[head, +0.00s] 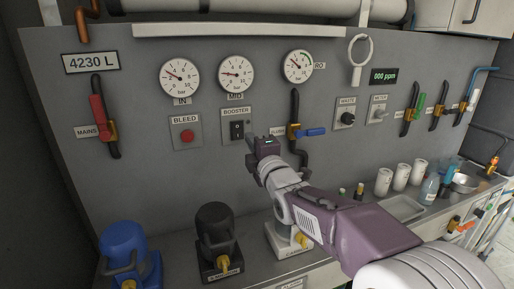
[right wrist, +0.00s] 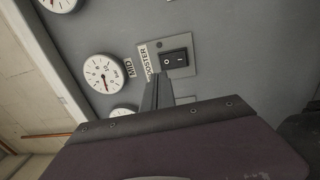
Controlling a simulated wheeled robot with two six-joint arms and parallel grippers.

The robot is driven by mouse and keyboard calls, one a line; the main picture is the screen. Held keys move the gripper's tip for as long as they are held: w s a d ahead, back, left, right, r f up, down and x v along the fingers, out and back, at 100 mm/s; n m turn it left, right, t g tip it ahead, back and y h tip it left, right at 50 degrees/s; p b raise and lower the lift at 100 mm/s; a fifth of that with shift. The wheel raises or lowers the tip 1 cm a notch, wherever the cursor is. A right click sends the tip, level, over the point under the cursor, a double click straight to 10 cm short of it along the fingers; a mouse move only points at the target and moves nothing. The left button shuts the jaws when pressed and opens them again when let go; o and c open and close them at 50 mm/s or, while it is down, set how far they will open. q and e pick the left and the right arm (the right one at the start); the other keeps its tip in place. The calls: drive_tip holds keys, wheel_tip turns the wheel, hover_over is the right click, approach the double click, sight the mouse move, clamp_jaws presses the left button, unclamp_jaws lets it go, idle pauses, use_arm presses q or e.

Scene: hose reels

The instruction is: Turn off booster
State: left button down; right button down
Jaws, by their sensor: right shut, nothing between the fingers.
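The booster switch (head: 237,129) is a black rocker on a light plate under the label BOOSTER on the grey panel. It also shows in the right wrist view (right wrist: 176,58), where the marks O and I can be read on the rocker. Which side is pressed in, I cannot tell. My right gripper (head: 264,142) is shut and empty, just right of and below the switch plate in the head view. In the right wrist view its closed fingers (right wrist: 158,90) point at the plate's lower left part, close to the rocker. Contact cannot be told. My left gripper is not in view.
The bleed button (head: 187,136) is left of the switch, and a blue-handled valve (head: 308,132) on a dark pipe is to the right. Pressure gauges (head: 236,74) sit above. Below, a counter holds a blue pump (head: 122,243), a black pump (head: 215,230) and several white cups (head: 401,177).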

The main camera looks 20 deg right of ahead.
drive_tip(key=s, duration=0.2)
drive_tip(key=s+r, duration=0.1)
drive_tip(key=s, duration=0.1)
drive_tip(key=shift+s, duration=0.25)
drive_tip(key=shift+s, duration=0.1)
